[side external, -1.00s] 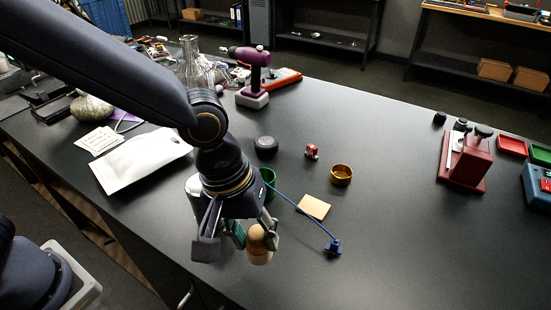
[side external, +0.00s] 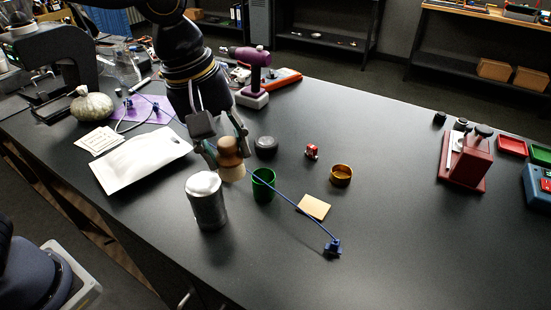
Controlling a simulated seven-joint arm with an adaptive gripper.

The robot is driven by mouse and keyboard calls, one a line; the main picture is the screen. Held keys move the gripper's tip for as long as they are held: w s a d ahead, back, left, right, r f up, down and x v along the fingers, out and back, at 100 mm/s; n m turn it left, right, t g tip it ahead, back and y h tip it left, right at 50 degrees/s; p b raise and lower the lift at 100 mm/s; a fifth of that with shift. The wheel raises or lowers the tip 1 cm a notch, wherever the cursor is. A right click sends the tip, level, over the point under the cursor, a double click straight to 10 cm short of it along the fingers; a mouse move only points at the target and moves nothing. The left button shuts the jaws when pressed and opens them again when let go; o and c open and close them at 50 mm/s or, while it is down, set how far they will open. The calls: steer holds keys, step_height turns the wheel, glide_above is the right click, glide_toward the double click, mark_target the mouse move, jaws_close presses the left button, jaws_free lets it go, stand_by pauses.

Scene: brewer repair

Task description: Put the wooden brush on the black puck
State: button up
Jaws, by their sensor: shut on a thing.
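The wooden brush (side external: 230,152), with a rounded brown top and a paler lower part, is held upright between the fingers of my gripper (side external: 222,155) in the side external view. It appears to be above the table, left of the black puck (side external: 266,146). The black puck is a low round disc lying flat on the table with nothing on it. My gripper is shut on the brush. The fingers hide part of the brush's sides.
A silver canister (side external: 206,203) stands in front of my gripper. A green cup (side external: 263,186) with a blue cable stands below the puck. A red small part (side external: 312,151), brass ring (side external: 341,175) and purple tool (side external: 252,75) are nearby.

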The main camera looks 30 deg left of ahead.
steer(key=w+a+n, duration=0.3)
steer(key=w+a, duration=0.3)
steer(key=w, duration=0.2)
steer(key=n, duration=0.2)
glide_toward(269, 140)
steer(key=shift+s+d+y, duration=0.2)
steer(key=shift+d+y, duration=0.15)
steer(key=shift+y, duration=0.05)
steer(key=shift+w+d+f, duration=0.1)
steer(key=shift+w+f, duration=0.2)
steer(key=shift+f, duration=0.15)
steer(key=shift+w+f, duration=0.1)
steer(key=shift+f, duration=1.5)
steer(key=shift+f, duration=0.15)
steer(key=o, duration=1.2)
steer(key=shift+c, duration=0.2)
